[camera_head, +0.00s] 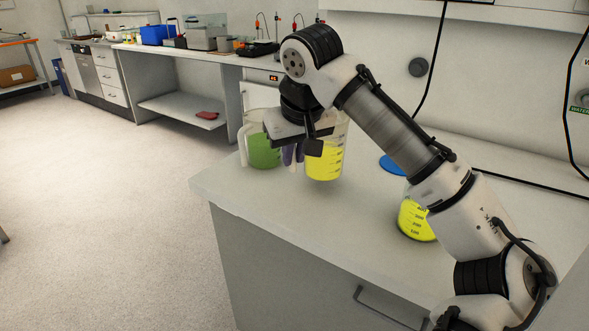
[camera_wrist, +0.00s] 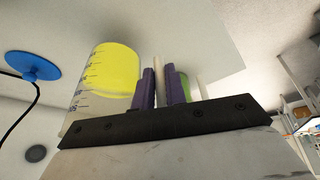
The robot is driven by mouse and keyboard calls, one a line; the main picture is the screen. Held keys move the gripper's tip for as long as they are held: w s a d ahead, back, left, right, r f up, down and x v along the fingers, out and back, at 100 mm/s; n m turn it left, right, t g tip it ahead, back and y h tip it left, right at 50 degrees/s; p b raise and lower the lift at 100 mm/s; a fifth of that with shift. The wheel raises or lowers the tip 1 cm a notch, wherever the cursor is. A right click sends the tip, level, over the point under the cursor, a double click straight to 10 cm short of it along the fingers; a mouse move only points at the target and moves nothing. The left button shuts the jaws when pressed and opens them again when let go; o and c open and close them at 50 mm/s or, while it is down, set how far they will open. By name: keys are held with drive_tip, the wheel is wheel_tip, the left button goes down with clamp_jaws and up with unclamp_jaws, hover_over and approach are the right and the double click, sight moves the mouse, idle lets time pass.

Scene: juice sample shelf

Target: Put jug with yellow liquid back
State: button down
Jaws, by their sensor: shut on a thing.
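A clear graduated jug with yellow liquid (camera_head: 325,165) is upright over the white counter's far left part. It fills the left of the wrist view (camera_wrist: 112,72). My gripper (camera_head: 293,157) points down just left of it, with its purple fingers (camera_wrist: 159,76) shut on the jug's pale handle. A jug with green liquid (camera_head: 262,152) stands close on the other side of the fingers, and its green shows partly behind them in the wrist view (camera_wrist: 185,86). Whether the yellow jug touches the counter is hard to tell.
The white counter (camera_head: 270,205) has free room at its front left. A flask with yellow liquid (camera_head: 415,222) is partly hidden behind my arm. A blue disc (camera_head: 391,165) lies behind the arm. A bench with equipment (camera_head: 215,48) stands farther back.

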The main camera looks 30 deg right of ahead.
sight(294, 172)
drive_tip(key=shift+f, duration=1.8)
drive_tip(key=shift+f, duration=0.15)
drive_tip(key=c, duration=1.4)
unclamp_jaws()
drive_tip(key=shift+c, duration=0.2)
drive_tip(key=v, duration=1.2)
